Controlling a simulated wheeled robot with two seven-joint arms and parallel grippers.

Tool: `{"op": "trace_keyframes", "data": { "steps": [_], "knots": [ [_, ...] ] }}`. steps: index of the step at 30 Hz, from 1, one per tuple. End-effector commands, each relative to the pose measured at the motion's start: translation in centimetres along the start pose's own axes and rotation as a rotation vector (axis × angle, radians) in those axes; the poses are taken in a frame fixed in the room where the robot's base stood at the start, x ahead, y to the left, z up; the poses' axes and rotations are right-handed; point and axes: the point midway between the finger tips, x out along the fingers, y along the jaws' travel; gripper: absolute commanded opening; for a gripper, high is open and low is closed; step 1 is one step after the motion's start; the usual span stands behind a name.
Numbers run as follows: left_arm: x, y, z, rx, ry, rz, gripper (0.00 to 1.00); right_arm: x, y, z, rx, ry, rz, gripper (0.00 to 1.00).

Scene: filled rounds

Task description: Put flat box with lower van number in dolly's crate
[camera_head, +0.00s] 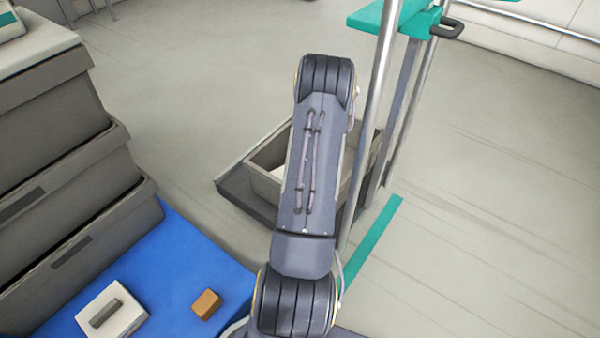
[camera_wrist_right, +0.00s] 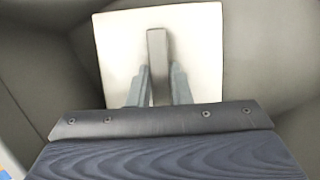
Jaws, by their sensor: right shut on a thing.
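A white flat box (camera_wrist_right: 190,50) with a grey bar handle (camera_wrist_right: 158,62) fills the middle of the right wrist view. My right gripper (camera_wrist_right: 158,88) is shut on this handle, a finger on each side. Grey-beige walls surround the box; I cannot tell whether it touches them. The dolly's crate (camera_head: 268,178) sits on a low dark base in the head view, partly hidden by my right arm, which also hides my right gripper. Another white flat box (camera_head: 127,318) with a grey handle lies on a blue surface at lower left. No van number is readable. My left gripper is out of view.
A small brown block (camera_head: 206,304) lies on the blue surface (camera_head: 185,262). Stacked grey containers (camera_head: 70,215) stand at left. Metal posts (camera_head: 376,110) and a teal top part (camera_head: 372,17) rise right of the crate. The floor at right is clear.

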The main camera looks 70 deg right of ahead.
Motion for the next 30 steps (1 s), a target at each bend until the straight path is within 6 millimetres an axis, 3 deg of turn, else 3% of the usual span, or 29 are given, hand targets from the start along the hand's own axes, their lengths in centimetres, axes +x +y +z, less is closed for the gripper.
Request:
{"op": "trace_keyframes", "data": {
  "steps": [1, 2, 6, 17, 20, 30],
  "knots": [
    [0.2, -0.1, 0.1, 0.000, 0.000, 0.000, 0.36, 0.3, 0.0, -0.1, 0.000, -0.001, 0.000, 0.00],
    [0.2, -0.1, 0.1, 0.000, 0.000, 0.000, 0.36, 0.2, 0.0, -0.1, 0.001, 0.000, 0.000, 0.20],
    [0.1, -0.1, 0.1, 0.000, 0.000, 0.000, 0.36, 0.2, 0.0, -0.1, 0.000, 0.000, 0.000, 0.39],
    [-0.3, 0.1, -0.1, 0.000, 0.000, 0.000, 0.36, -0.4, 0.0, 0.1, -0.001, 0.000, 0.000, 0.40],
    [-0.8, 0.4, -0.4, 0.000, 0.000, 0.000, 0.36, -1.8, -0.1, 0.2, 0.001, -0.001, -0.002, 0.40],
    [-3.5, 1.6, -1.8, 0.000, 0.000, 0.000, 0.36, -9.1, 0.0, 0.3, 0.000, -0.001, -0.001, 0.40]
  ]
}}
